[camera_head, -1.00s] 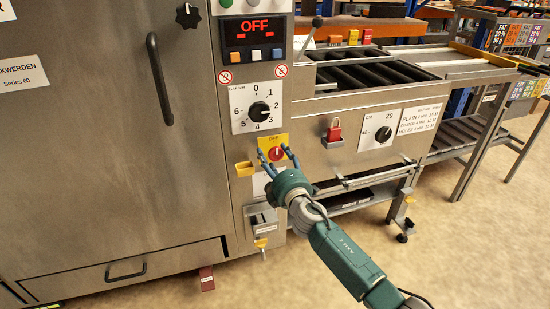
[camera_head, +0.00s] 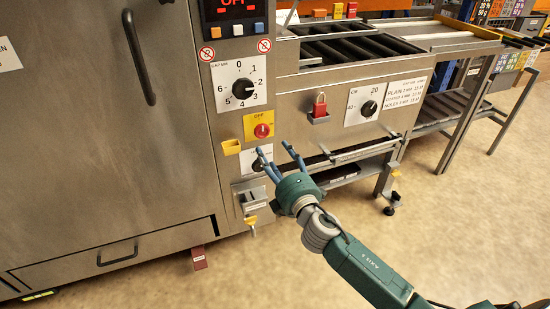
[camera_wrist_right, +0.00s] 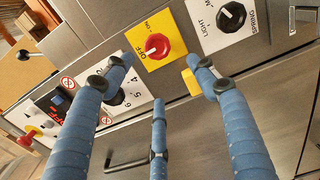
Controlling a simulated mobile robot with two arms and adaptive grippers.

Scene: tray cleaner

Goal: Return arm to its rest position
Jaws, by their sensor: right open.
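My right gripper (camera_head: 279,158) is open and empty in front of the machine's control panel, below the red switch. Its blue fingers are spread, and they also show in the right wrist view (camera_wrist_right: 160,90) with nothing between them. The red rotary switch on its yellow plate (camera_head: 263,130) is just above and left of the fingers in the head view; it also shows in the right wrist view (camera_wrist_right: 157,45). One finger covers part of the dial (camera_head: 257,163) below that switch. My left gripper is not seen.
The steel machine (camera_head: 100,180) fills the left side, with a vertical door handle (camera_head: 139,58). The roller conveyor (camera_head: 355,49) runs off to the right. The floor (camera_head: 290,270) is clear at lower middle.

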